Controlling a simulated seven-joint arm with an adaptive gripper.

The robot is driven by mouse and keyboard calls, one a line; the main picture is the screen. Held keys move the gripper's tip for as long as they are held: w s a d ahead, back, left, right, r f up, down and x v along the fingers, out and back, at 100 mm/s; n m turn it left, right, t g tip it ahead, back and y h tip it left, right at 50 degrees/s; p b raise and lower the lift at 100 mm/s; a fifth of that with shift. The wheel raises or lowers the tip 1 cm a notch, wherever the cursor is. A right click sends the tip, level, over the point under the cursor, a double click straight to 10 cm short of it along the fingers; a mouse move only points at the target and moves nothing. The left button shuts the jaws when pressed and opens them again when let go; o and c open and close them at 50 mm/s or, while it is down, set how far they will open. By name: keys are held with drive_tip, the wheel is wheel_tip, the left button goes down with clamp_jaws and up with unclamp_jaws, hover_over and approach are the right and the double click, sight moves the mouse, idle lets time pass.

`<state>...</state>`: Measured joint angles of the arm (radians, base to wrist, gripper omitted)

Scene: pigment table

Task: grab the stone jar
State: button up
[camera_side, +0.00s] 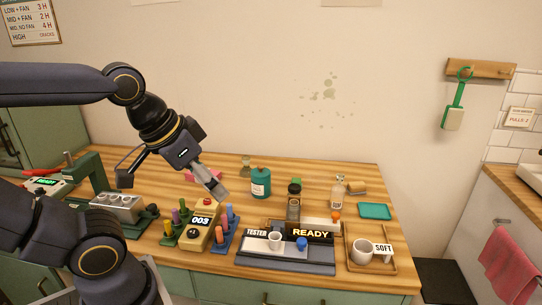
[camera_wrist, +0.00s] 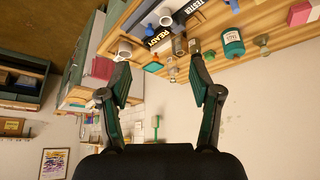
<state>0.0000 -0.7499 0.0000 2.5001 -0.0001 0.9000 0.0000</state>
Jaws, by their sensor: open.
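A pale, stone-coloured open jar or cup (camera_side: 362,251) stands in a wooden tray (camera_side: 388,267) at the table's front right, beside a "SOFT" card (camera_side: 383,248). It looks to be the pale cup (camera_wrist: 125,49) in the wrist view; no label names it as the stone jar. My gripper (camera_side: 218,190) is above the table's left-middle, well left of that cup and apart from it. In the wrist view my gripper (camera_wrist: 160,62) has its two fingers spread wide, with nothing held between them.
A teal labelled jar (camera_side: 260,183) stands at the back middle. A dark-topped jar (camera_side: 294,201) and a clear bottle (camera_side: 338,193) stand right of it. The tester stand (camera_side: 287,265) with its "READY" sign is in front. A numbered box (camera_side: 201,225) and coloured pegs (camera_side: 220,238) stand below my gripper.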

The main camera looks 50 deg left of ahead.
drive_tip(key=shift+o, duration=0.9)
